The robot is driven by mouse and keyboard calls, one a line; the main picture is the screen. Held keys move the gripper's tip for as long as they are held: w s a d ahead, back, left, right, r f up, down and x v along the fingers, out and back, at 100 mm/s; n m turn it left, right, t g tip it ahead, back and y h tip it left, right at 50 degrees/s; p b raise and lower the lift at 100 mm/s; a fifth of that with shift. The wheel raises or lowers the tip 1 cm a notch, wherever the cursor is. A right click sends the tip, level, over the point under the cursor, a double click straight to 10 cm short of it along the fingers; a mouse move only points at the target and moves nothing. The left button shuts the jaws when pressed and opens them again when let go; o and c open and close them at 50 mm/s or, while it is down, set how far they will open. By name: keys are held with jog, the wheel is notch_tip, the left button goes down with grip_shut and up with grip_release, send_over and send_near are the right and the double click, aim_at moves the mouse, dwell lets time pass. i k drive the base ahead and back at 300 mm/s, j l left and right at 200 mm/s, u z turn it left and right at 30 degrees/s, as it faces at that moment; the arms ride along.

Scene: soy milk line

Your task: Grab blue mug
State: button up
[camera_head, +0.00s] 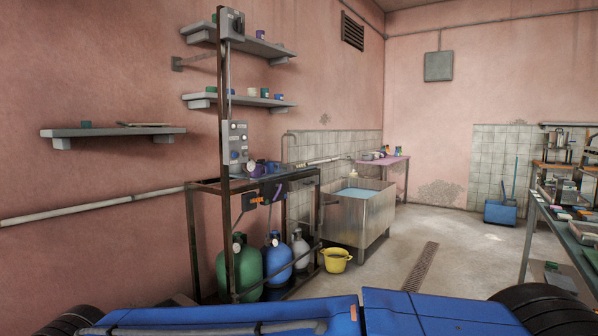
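I cannot single out the blue mug for sure, as the candidates are small and far off. A small blue-purple cup (260,34) stands on the top wall shelf. A small blue cup-like item (279,96) stands at the right end of the middle shelf, beside other small cups. Some blue items also lie on the metal-framed bench, too small to make out. My gripper is not in view.
The metal-framed bench (309,174) stands below the shelves, with green (247,268) and blue (278,262) gas cylinders under it. A yellow bucket (336,260) and a steel water tank (358,218) stand beside it. Floor is open around the drain grate (420,266). A cluttered table (567,236) is at right.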

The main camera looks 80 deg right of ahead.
aim_at(270, 166)
jog(key=z, duration=2.35)
jog(key=i+l+z, duration=0.2)
jog(key=i+l, duration=0.2)
jog(key=i+l+z, duration=0.15)
jog(key=i, duration=0.4)
jog(key=i+l+z, duration=0.2)
jog(key=i+l, duration=0.15)
jog(key=i, duration=0.2)
jog(key=i+l+z, duration=0.2)
jog(key=i, duration=0.3)
